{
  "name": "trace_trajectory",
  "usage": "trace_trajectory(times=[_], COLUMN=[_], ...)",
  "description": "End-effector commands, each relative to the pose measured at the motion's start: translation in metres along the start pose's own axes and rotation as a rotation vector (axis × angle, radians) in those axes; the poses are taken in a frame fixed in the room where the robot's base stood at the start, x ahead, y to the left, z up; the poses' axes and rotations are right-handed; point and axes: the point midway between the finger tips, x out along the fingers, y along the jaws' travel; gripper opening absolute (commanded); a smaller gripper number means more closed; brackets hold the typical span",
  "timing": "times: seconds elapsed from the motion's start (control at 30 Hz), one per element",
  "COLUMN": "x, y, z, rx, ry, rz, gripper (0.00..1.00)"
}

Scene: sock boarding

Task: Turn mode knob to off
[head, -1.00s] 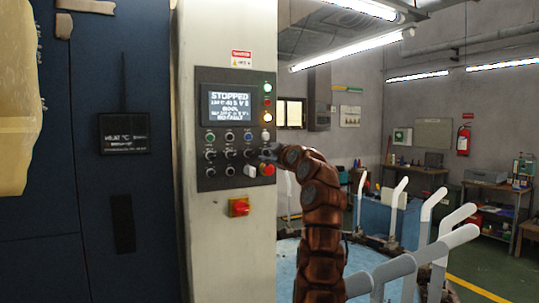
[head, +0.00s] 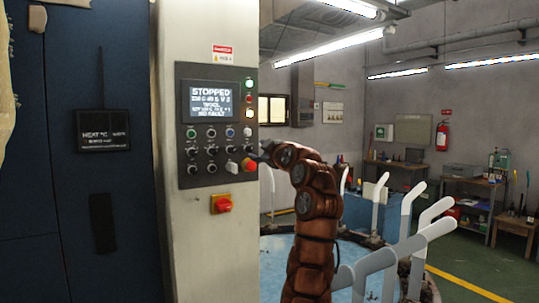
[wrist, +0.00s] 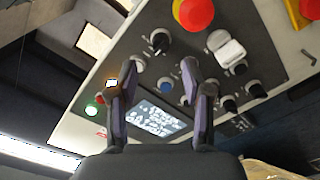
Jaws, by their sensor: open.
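The control panel (head: 184,95) is on a pale column, with a lit screen (head: 220,100) reading STOPPED. Below the screen are rows of small knobs and buttons; their labels are too small to read, so I cannot tell which is the mode knob. A white selector (head: 232,166) sits beside a red button (head: 249,165). My gripper (wrist: 167,88) is open and empty, its fingers pointing toward the panel. In the wrist view the panel appears upside down. A black knob (wrist: 160,40) and a blue button (wrist: 190,72) show near and between the fingertips; the white selector (wrist: 228,50) is to their right.
A dark blue cabinet (head: 100,200) stands left. White upright forms (head: 408,215) ring a blue round table (head: 275,250) at right, close to my arm.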

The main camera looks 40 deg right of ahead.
Motion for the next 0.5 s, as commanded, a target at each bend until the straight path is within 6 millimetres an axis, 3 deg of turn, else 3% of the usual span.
trace_trajectory(times=[0.5], x=[-0.028], y=[-0.001], z=[-0.002], rx=[-0.001], ry=[0.001], rz=[-0.002], gripper=[0.5])
